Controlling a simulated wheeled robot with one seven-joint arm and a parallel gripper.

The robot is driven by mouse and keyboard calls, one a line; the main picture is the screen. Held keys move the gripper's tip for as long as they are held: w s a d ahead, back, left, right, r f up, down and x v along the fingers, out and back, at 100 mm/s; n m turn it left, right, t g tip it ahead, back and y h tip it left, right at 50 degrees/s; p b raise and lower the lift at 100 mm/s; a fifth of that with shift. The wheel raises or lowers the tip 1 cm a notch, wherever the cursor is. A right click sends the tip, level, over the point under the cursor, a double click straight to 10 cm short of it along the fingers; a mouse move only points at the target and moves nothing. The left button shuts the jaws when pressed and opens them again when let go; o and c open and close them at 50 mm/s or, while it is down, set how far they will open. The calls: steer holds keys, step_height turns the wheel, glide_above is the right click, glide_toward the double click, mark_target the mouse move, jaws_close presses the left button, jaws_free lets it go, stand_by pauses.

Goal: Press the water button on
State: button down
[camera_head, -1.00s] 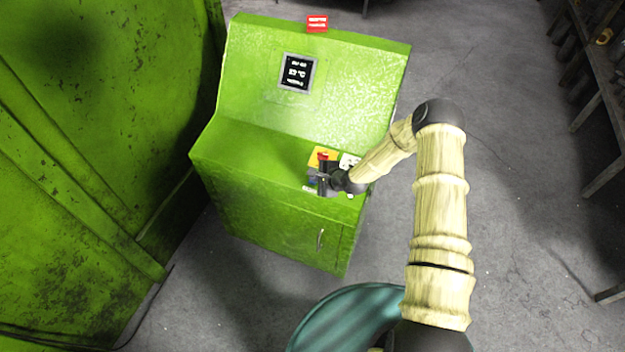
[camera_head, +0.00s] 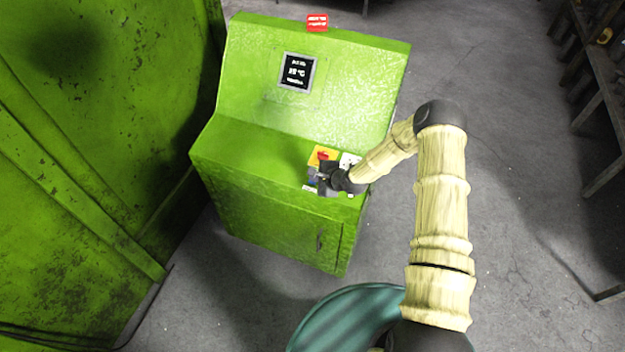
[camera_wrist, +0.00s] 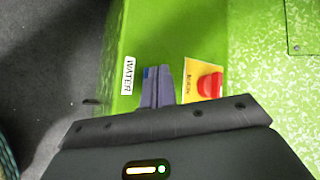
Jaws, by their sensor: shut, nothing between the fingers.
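My gripper (camera_head: 322,178) is shut and empty, its fingertips down over the front right part of the green console's ledge. In the wrist view the shut fingers (camera_wrist: 156,84) lie between the white WATER label (camera_wrist: 129,76) and a red switch (camera_wrist: 210,86) on a yellow plate. A small blue part (camera_wrist: 147,72), seemingly the water button, shows at the left edge of the fingers, mostly hidden by them. I cannot tell whether the fingers touch it or whether it is pressed. In the head view the blue part (camera_head: 312,181) is also mostly covered.
The green console (camera_head: 250,165) has a display (camera_head: 297,72) on its sloped back and a red sign (camera_head: 317,22) on top. A white panel (camera_head: 349,160) sits beside the yellow plate. A large green machine (camera_head: 90,150) stands close on the left. Grey floor lies open on the right.

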mark_target(314, 187)
steer(key=shift+f, duration=0.25)
steer(key=shift+r, duration=0.55)
steer(key=r+p, duration=0.1)
steer(key=r, duration=0.1)
steer(key=r+p, duration=0.2)
steer(key=s+r+p, duration=0.1)
steer(key=shift+a+r, duration=0.15)
steer(key=shift+r, duration=0.25)
stand_by(0.3)
stand_by(0.9)
